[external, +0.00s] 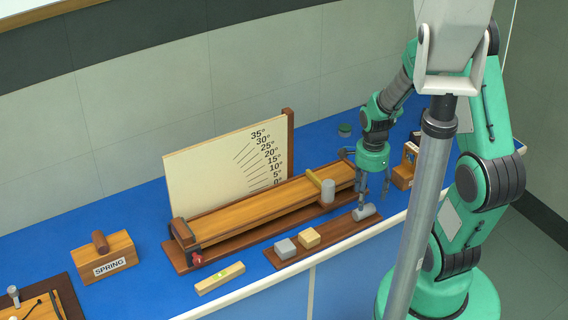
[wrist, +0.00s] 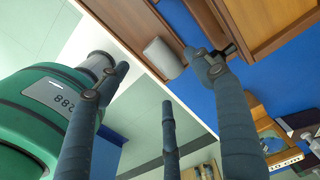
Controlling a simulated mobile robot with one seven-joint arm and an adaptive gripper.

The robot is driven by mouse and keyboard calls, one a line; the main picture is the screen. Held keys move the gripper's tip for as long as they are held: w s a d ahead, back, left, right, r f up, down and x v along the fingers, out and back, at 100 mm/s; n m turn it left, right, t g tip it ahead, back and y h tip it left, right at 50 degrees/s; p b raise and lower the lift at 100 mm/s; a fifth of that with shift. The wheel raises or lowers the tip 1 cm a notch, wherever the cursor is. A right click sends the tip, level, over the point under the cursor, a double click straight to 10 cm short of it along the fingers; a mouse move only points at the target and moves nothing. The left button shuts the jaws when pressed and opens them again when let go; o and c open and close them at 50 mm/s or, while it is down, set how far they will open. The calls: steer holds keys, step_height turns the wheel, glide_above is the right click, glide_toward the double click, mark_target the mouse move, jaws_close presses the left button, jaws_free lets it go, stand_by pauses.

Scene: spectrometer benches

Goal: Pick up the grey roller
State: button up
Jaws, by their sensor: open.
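The grey roller (external: 365,212) is a short cylinder lying on its side at the right end of a narrow brown wooden board (external: 320,238). My gripper (external: 374,196) points down with its fingers spread, close above and around the roller's spot; contact cannot be told. In the wrist view the fingers (wrist: 160,78) are apart with nothing held, and the roller (wrist: 163,57) lies beyond the fingertips on the brown board.
A grey block (external: 285,249) and a tan block (external: 309,238) sit on the same board. Behind it is a wooden ramp (external: 250,208) with an angle scale (external: 220,165); another grey cylinder (external: 328,191) is at its near side. A wooden stand (external: 403,172) is close right.

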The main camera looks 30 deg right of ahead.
mark_target(366, 209)
steer(key=shift+f, duration=1)
steer(key=shift+d+f+b, duration=0.15)
steer(key=shift+f+b, duration=0.8)
steer(key=shift+f, duration=1.7)
steer(key=shift+s, duration=0.1)
steer(key=c, duration=1.4)
